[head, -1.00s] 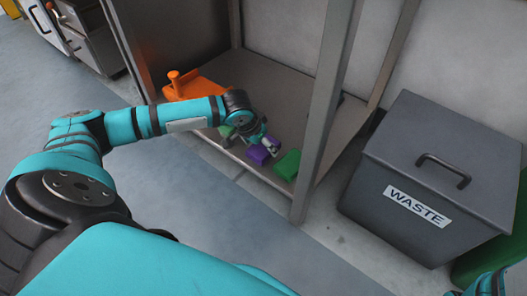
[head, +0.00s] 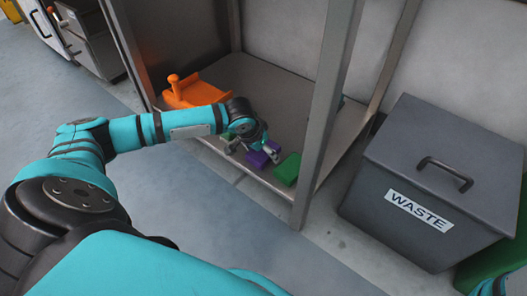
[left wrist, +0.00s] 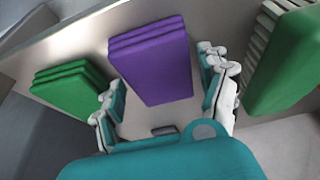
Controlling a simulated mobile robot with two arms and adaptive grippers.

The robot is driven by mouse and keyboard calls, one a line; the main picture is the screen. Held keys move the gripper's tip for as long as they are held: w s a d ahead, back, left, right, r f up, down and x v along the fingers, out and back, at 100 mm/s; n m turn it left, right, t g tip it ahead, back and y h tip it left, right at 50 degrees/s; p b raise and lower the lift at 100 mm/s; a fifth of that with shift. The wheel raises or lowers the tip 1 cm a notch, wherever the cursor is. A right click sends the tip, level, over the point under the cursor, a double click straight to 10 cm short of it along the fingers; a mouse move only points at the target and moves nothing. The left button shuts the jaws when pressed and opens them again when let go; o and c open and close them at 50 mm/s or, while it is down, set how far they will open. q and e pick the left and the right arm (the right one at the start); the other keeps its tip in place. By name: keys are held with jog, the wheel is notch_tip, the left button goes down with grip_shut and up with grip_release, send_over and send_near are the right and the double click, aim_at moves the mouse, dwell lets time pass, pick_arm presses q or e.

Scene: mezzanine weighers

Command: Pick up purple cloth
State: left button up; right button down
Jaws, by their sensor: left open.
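The purple cloth (head: 257,159) is a folded, layered block on the low shelf, between two green cloths. My left gripper (head: 252,153) is open over it and partly hides it in the head view. In the left wrist view the purple cloth (left wrist: 152,62) lies between the spread fingers of my left gripper (left wrist: 162,80), one finger on each side. A gap shows beside each finger, so the fingers are not closed on it. My right gripper is not in view.
One green cloth (head: 287,168) lies right of the purple one, another (head: 226,133) to its left. An orange object (head: 195,91) with a knob stands further left on the metal shelf (head: 285,95). A metal post (head: 325,115) rises at right, before a grey waste bin (head: 430,175).

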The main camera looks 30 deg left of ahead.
pick_arm(q)
jog(key=shift+f+p, duration=0.1)
jog(key=shift+p, duration=0.25)
jog(key=shift+c, duration=0.2)
jog(key=shift+s, duration=0.1)
jog(key=c, duration=0.8)
jog(key=shift+d, duration=0.1)
